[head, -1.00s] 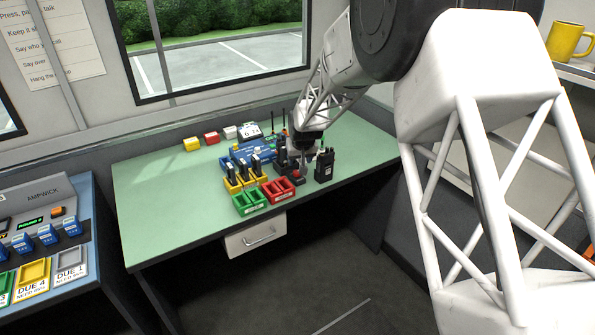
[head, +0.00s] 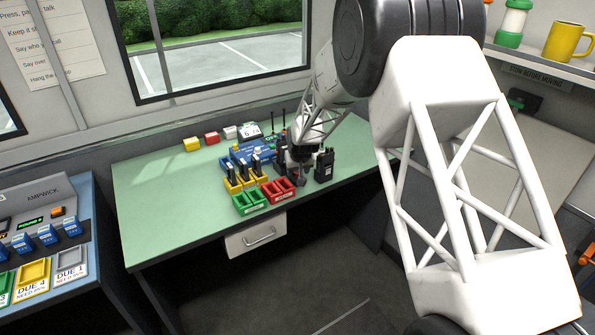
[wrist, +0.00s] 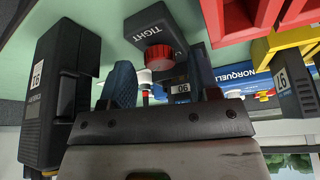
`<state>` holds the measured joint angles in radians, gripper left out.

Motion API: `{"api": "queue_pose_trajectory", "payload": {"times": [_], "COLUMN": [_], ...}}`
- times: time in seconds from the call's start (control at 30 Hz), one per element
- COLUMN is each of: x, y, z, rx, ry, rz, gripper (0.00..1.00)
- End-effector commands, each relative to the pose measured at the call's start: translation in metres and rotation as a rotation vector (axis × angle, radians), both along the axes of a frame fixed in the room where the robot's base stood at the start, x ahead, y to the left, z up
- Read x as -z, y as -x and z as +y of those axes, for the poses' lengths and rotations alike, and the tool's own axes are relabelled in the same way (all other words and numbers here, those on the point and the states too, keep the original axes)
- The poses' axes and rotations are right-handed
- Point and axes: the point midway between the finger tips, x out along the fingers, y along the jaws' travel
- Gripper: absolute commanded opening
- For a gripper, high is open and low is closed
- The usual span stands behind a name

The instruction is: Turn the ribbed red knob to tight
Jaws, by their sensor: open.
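The ribbed red knob (wrist: 159,57) shows in the wrist view, set on a dark block (wrist: 155,25) marked TIGHT. My gripper (wrist: 158,88) is open, with its two blue-padded fingers on either side just below the knob in the picture. The fingers look apart from the knob, and I cannot tell the depth. A small white and red piece (wrist: 145,78) shows between the fingers beside the knob. In the head view my gripper (head: 298,172) is low over the green table (head: 170,195), and the knob is hidden there.
A black radio (wrist: 40,105) marked 16 stands close left in the wrist view. Red bins (head: 278,189), green bins (head: 249,201) and yellow holders with radios (head: 244,180) stand left of my gripper. A black radio (head: 323,165) is close right. The table's left part is clear.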

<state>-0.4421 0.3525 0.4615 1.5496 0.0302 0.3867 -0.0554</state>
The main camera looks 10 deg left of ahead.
Motion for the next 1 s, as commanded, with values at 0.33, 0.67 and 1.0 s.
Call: {"api": "queue_pose_trajectory", "payload": {"times": [0.33,0.67,1.0], "x": [0.0067,0.0067,0.0068], "y": [-0.0030,-0.0028,-0.0028], "z": [0.0015,0.0015,0.0014], "rx": [0.000,0.000,0.004], "ry": [-0.001,0.000,0.000], "rz": [-0.002,-0.001,-0.001], "gripper": [0.56,0.27,0.07]}}
